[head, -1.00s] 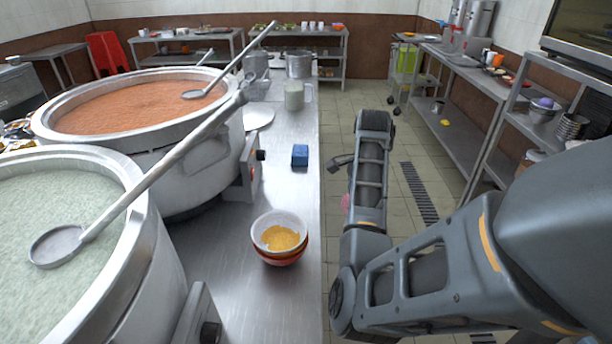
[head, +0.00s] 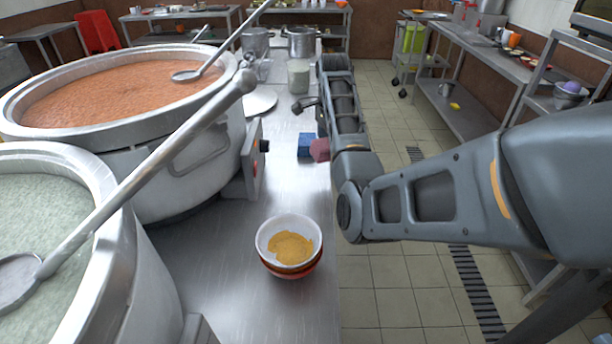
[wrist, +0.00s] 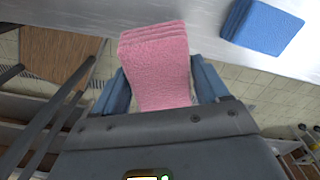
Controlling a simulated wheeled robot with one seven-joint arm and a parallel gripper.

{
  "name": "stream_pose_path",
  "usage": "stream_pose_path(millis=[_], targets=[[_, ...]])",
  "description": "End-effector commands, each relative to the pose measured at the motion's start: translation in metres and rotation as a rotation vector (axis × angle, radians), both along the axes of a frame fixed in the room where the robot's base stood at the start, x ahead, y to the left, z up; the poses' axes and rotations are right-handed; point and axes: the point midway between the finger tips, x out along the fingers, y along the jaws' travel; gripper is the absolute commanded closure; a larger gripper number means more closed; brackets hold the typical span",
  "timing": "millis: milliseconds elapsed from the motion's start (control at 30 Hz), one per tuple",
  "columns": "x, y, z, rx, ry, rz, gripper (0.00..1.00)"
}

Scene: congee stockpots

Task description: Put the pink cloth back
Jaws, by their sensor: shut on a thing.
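The pink cloth (wrist: 158,65) is a folded, thick pad held between the two fingers of my gripper (wrist: 160,85) in the wrist view. My gripper is shut on it. In the head view the pink cloth (head: 320,149) shows partly beside my arm, near the right edge of the steel counter (head: 215,285). A folded blue cloth (head: 305,144) lies on the counter just left of it in the head view. The blue cloth also shows at the upper right of the wrist view (wrist: 268,25), apart from the pink one. The fingers are mostly hidden in the head view.
A stack of bowls (head: 290,246) with yellow contents stands on the counter nearer me. Large pots with orange (head: 120,92) and pale green (head: 45,215) contents line the left, with ladles across them. The aisle floor lies right.

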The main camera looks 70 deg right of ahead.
Motion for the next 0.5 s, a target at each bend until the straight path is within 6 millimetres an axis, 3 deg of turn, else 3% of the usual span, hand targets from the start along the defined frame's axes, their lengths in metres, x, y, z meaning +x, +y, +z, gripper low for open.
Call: stream_pose_path(millis=[200, 500], targets=[[0.032, 0.031, -0.025, 0.001, 0.001, 0.004, 0.59], [0.050, 0.047, -0.043, 0.000, 0.000, 0.000, 0.59]])
